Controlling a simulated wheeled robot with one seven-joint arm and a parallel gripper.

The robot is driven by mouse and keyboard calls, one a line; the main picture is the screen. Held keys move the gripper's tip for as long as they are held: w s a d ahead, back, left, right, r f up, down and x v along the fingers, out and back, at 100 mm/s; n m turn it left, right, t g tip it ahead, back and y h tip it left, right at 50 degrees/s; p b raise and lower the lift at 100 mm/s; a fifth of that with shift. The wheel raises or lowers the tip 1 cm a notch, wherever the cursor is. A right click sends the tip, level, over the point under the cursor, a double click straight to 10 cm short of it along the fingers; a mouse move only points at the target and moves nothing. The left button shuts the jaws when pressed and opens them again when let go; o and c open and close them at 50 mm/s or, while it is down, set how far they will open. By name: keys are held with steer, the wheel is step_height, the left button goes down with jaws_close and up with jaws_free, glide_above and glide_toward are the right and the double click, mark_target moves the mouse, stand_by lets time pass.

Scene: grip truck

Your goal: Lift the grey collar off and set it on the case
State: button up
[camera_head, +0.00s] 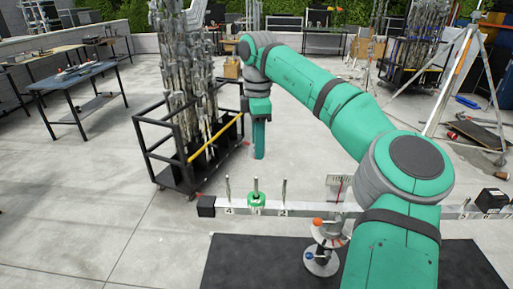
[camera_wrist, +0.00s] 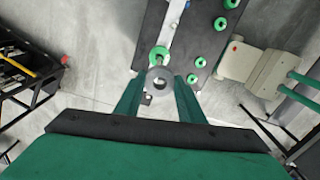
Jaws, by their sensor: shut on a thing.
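My gripper (camera_wrist: 159,82) has its two green fingers closed on a grey collar (camera_wrist: 159,70), a ring with its hole facing the wrist camera. I cannot tell whether any post passes through the ring. A green collar (camera_wrist: 159,52) shows just beyond it, by a pale bar. In the head view my gripper (camera_head: 259,154) points down near the black rack, and the grey collar cannot be made out there. I cannot tell for sure which thing is the case. A dark panel (camera_wrist: 207,50) with several green rings lies beyond the fingers in the wrist view.
A pale bar (camera_head: 312,208) with upright pins and a green collar (camera_head: 256,200) crosses the front. A dark mat (camera_head: 260,262) lies nearer, with a round metal piece (camera_head: 320,262). A wheeled black rack (camera_head: 183,150) of poles stands left of my gripper.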

step_height(320, 180, up, 7)
steer(key=shift+f, duration=0.2)
stand_by(1.1)
steer(key=shift+a, duration=0.2)
steer(key=shift+w+d, duration=0.1)
steer(key=shift+d, duration=0.05)
